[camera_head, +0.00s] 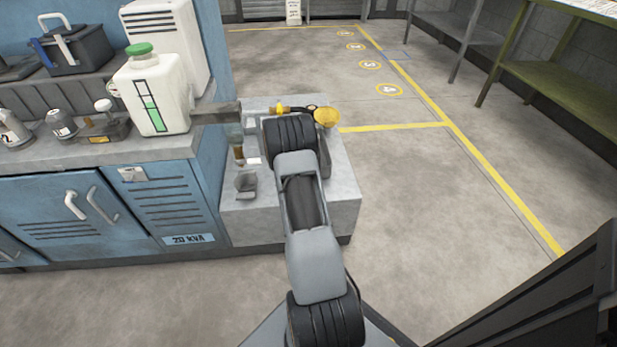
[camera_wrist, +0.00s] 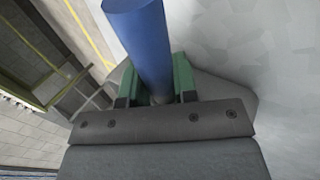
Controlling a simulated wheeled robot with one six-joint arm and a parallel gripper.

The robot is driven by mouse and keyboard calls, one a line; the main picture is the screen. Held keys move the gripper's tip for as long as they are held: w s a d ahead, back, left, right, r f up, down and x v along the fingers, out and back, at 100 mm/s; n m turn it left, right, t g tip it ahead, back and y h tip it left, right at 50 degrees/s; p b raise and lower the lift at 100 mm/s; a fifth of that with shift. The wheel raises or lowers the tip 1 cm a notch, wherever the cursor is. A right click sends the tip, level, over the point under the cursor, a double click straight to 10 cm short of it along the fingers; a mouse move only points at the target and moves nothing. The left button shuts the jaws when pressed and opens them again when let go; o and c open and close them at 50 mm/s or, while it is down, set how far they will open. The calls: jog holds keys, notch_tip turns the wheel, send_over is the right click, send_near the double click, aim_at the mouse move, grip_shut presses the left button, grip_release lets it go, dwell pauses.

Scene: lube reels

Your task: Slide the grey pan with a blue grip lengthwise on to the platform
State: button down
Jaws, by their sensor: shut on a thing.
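In the wrist view my gripper (camera_wrist: 157,90) has its two green fingers on either side of a round blue grip (camera_wrist: 143,40) and is shut on it. Behind the fingers, part of the flat grey pan (camera_wrist: 224,88) shows, with cut corners at the right. Pale grey surface lies beyond it; I cannot tell whether the pan touches it. In the head view my arm reaches over a low light-grey block (camera_head: 318,213), which may be the platform. My gripper and the pan cannot be made out there, as my arm covers that area.
A small grey cup (camera_head: 246,186) stands on the low block, and a yellow round-ended thing (camera_head: 326,117) is at its far side. A blue cabinet (camera_head: 100,205) at the left bears a white jug with a green cap (camera_head: 152,92). Open floor (camera_head: 430,200) lies to the right.

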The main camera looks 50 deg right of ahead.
jog(key=shift+f+b, duration=0.45)
jog(key=shift+b, duration=0.05)
dwell(0.4)
jog(key=c, duration=0.8)
grip_release()
